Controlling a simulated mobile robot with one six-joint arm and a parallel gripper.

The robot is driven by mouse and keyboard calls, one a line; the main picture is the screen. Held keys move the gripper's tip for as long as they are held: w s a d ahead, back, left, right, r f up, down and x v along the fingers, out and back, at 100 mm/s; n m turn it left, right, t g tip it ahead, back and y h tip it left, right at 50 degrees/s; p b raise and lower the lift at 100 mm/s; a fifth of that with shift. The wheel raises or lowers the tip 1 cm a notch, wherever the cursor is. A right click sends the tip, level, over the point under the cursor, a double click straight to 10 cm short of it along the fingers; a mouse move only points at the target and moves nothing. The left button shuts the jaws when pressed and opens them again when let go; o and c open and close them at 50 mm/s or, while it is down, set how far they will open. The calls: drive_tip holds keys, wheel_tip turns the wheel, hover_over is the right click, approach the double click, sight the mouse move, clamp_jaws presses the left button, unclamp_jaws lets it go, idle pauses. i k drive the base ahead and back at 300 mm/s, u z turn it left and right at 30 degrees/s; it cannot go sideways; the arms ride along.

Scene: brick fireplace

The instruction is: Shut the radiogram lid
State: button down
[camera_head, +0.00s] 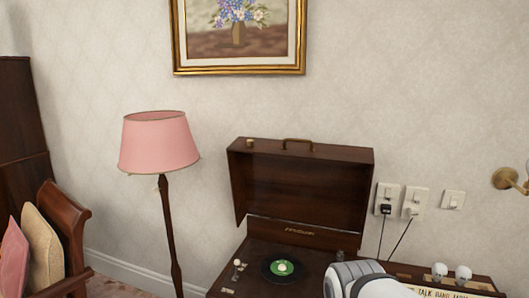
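The radiogram lid (301,185) is dark brown wood and stands open, raised at the back of the cabinet near the wall. It has a handle (298,144) on its top edge. Below it, the radiogram deck (250,255) is exposed, with a record with a green label (283,268) on it. My arm, white and grey, enters at the bottom right, in front of the cabinet's right part. My gripper itself is not in view.
A floor lamp (159,143) with a pink shade stands left of the radiogram. A wooden chair with cushions (43,247) is at the far left. Wall sockets (401,200) with plugs and cords are right of the lid. A framed picture (239,36) hangs above.

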sight(301, 181)
drive_tip(key=z, duration=0.2)
drive_tip(key=i, duration=0.7)
drive_tip(key=z, duration=0.9)
drive_tip(key=k, duration=0.8)
drive_tip(key=u, duration=0.25)
drive_tip(key=i, duration=1.05)
